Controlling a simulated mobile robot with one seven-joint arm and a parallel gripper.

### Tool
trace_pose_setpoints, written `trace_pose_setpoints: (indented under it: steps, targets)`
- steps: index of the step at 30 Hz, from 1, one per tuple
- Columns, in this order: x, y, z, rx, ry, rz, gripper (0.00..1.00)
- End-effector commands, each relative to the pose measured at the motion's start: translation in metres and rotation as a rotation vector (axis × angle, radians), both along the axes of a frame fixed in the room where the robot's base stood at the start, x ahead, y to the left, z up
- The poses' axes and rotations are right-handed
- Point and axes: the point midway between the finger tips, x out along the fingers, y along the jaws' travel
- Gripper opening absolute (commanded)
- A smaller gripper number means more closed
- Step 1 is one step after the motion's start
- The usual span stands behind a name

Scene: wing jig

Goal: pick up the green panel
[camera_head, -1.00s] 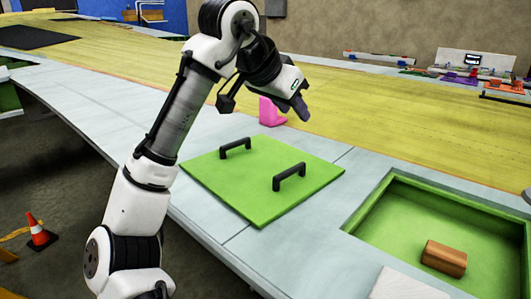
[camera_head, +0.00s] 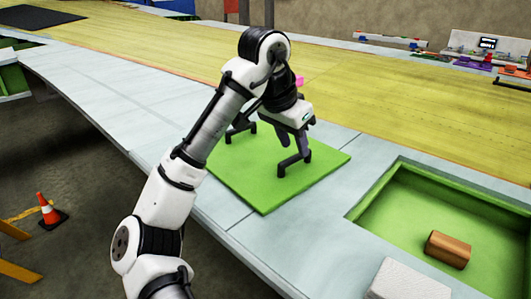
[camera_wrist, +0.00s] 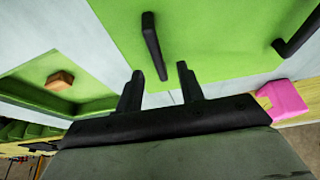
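The green panel (camera_head: 265,188) lies flat on the pale wing surface. It has two black handles; the right handle (camera_head: 294,160) stands near its right side, and the left handle (camera_head: 238,131) is partly hidden behind my arm. My gripper (camera_head: 283,138) is over the panel, close to the right handle. In the wrist view, my gripper (camera_wrist: 160,82) has its two fingers apart with nothing between them. One handle (camera_wrist: 153,45) is just ahead of the gap, and the other handle (camera_wrist: 297,30) is at the right edge. I cannot tell whether a finger touches the handle.
A recessed green tray (camera_head: 420,200) to the right holds a brown block (camera_head: 448,249). A white block (camera_head: 408,282) lies at its front edge. A pink object (camera_wrist: 283,98) is beside the panel. An orange cone (camera_head: 48,210) stands on the floor at left.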

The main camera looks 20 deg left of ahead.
Motion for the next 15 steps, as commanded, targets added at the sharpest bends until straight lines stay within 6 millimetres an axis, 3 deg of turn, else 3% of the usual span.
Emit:
trace_pose_setpoints:
  steps: [7, 15]
  targets:
    - [0.006, -0.005, -0.034, -0.001, 0.001, 0.001, 0.38]
    - [0.009, -0.006, -0.041, -0.001, 0.0, 0.0, 0.38]
